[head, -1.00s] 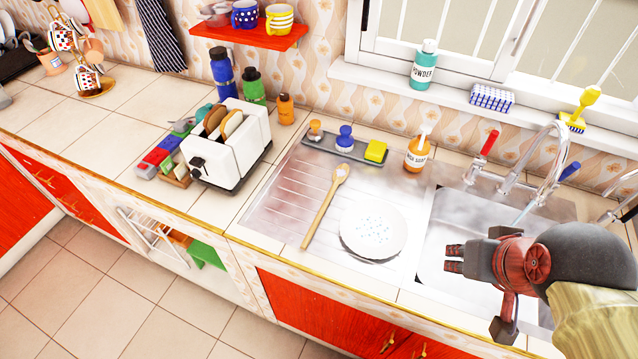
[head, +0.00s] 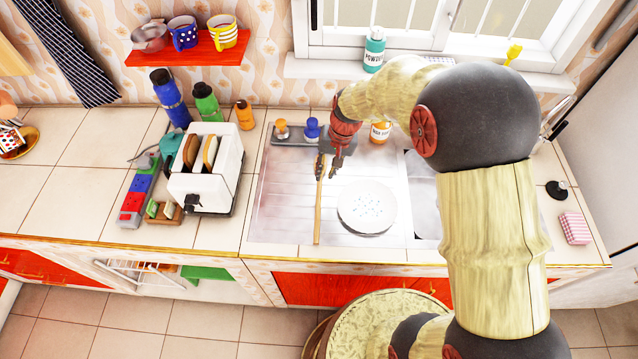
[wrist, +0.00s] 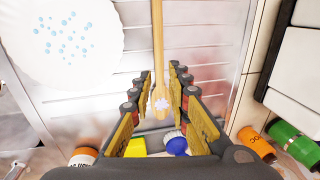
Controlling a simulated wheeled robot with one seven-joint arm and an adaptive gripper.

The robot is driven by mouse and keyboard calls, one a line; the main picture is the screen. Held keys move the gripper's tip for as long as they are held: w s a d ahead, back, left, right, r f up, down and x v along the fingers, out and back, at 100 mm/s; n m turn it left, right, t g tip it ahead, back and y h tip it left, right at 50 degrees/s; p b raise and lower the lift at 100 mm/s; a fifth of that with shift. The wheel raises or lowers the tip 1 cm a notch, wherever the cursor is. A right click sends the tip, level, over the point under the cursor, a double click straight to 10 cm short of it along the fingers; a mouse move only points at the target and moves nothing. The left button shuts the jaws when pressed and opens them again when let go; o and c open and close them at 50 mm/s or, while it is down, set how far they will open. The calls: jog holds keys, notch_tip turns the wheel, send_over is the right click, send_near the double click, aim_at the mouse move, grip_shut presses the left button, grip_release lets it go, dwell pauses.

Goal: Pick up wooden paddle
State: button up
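The wooden paddle (head: 318,213) looks like a long wooden spoon. It lies on the metal drainboard (head: 275,205), left of a white plate (head: 366,207), its handle toward the counter's front. My gripper (head: 330,170) points down over the paddle's far, broad end. In the wrist view, the paddle (wrist: 157,35) runs between the spread fingers of my gripper (wrist: 160,73), with its broad end nearest the palm. The fingers are open, with gaps on both sides of the wood. My gripper hides the broad end in the head view.
A grey tray (head: 290,144) with small bottles is just behind my gripper, and a soap bottle (head: 381,131) is to its right. A white toaster (head: 208,180) stands to the left. The drainboard left of the paddle is clear.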

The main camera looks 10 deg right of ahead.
aim_at(320, 188)
jog(key=f, duration=0.2)
jog(key=a+f+b, duration=0.1)
jog(key=f, duration=0.5)
jog(key=shift+w+a+f, duration=0.15)
jog(key=shift+a+f, duration=0.05)
jog(key=shift+a, duration=0.05)
jog(key=shift+c, duration=1.2)
grip_shut()
